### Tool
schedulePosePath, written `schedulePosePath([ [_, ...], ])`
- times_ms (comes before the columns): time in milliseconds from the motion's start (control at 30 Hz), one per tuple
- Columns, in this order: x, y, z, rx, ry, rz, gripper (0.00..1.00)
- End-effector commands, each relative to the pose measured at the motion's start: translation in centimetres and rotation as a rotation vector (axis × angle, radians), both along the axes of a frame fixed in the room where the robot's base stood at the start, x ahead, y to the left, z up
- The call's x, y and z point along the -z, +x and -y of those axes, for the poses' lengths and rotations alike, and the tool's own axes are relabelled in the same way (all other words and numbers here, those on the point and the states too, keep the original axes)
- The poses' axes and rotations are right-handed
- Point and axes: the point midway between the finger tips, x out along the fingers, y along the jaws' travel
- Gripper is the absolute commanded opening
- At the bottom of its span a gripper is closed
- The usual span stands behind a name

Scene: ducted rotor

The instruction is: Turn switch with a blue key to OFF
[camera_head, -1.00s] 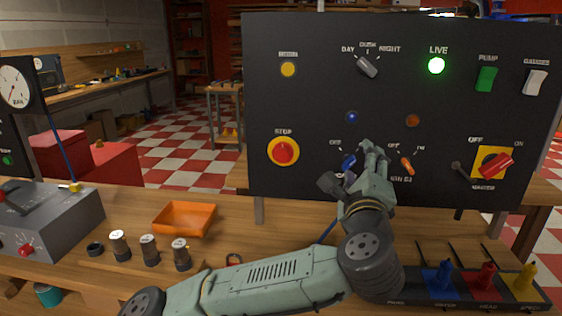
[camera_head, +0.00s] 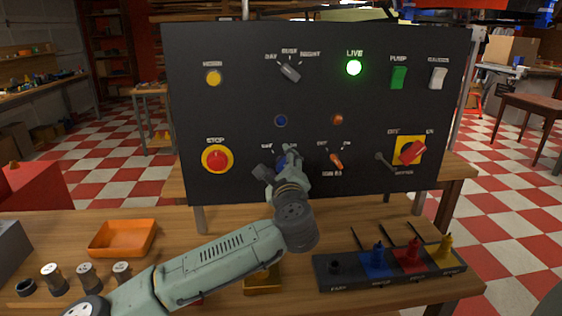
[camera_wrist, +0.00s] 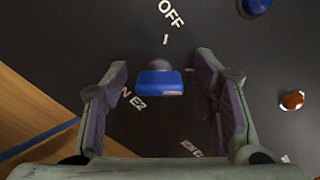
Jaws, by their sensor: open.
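The blue key (camera_wrist: 160,84) sits on the black panel (camera_wrist: 100,70) and shows whole in the wrist view. The OFF label (camera_wrist: 171,12) and a short tick lie above it there. In the head view my gripper largely hides this switch. My gripper (camera_head: 277,165) is at the panel. In the wrist view my gripper (camera_wrist: 162,97) has its two fingers wide apart, one on each side of the blue key, with gaps on both sides. The round blue lamp (camera_head: 280,121) above the switch looks dark.
An orange key switch (camera_head: 336,161) is close on the right. A red STOP button (camera_head: 216,158) is on the left and a red rotary switch (camera_head: 409,152) on the far right. An orange tray (camera_head: 122,238) and a rack (camera_head: 335,281) of coloured pegs stand on the table.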

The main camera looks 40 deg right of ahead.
Motion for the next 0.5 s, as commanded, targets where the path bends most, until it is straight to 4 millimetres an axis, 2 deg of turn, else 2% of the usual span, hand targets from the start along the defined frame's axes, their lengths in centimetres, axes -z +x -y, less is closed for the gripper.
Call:
schedulePosePath([
  [267, 0.03, 0.11, 0.08, 0.0, 0.0, 0.0, 0.53],
  [500, 0.02, 0.11, 0.06, 0.0, 0.0, 0.0, 0.37],
])
